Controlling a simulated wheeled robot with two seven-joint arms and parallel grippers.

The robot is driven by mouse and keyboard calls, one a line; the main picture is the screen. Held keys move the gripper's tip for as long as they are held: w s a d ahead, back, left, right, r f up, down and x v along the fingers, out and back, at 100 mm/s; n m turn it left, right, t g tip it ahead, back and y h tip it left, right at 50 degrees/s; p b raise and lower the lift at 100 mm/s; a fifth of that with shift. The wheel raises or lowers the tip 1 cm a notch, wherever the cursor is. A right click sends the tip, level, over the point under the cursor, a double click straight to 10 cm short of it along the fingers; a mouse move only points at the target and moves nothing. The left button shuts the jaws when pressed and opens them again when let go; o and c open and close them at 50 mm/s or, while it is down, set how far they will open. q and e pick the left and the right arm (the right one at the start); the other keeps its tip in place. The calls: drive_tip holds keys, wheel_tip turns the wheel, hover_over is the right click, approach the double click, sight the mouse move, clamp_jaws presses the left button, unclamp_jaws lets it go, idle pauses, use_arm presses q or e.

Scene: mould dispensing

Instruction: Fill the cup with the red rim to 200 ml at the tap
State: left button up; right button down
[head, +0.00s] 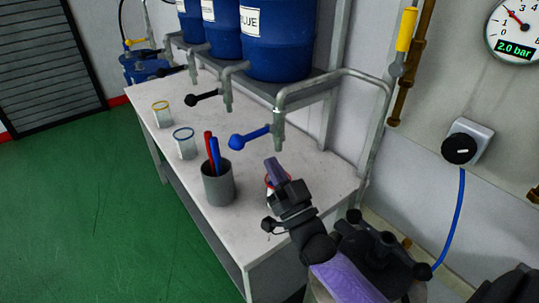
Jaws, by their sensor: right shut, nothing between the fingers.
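The cup with the red rim (268,181) is on the white bench, mostly hidden behind my right gripper; only part of its rim shows, and I cannot see its fill level. I cannot make out any flowing water. My left gripper is out of view.
A grey holder (219,188) with a red and a blue stick stands left of the gripper. A blue-rimmed cup (185,148) and a yellow-rimmed cup (162,118) stand further left. The bench front (205,230) is clear.

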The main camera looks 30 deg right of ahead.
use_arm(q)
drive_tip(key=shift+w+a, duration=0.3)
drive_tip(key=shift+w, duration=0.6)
use_arm(e)
drive_tip(key=v, duration=0.6)
drive_tip(key=shift+s+a+f, duration=0.15)
drive_tip(key=shift+a+f, duration=0.2)
drive_tip(key=shift+f, duration=0.05)
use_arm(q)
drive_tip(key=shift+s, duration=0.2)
